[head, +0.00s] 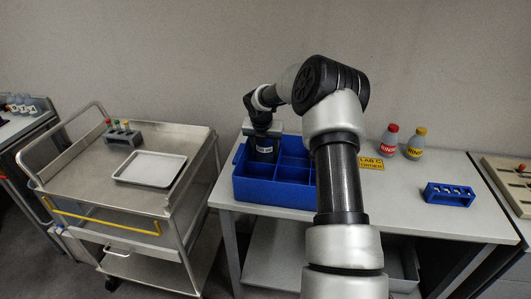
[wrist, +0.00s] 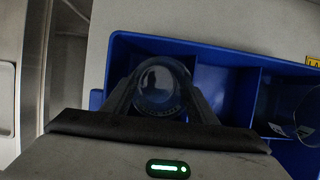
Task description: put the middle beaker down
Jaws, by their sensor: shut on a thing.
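My gripper (head: 263,132) is over the back left compartment of the blue divided crate (head: 272,192). It is shut on a beaker (head: 265,150), which shows a pale label in the head view. In the wrist view the clear round beaker (wrist: 158,82) stands between the two fingers of my gripper (wrist: 160,100), inside the walls of the blue crate (wrist: 232,58). The beaker looks roughly upright. I cannot tell whether its base touches the crate floor.
Another glass vessel (wrist: 306,118) is in a right compartment in the wrist view. Right of my arm are a red-capped bottle (head: 389,139), a yellow-capped bottle (head: 416,143) and a blue rack (head: 449,194). A steel cart (head: 95,180) with a tray (head: 150,169) stands left.

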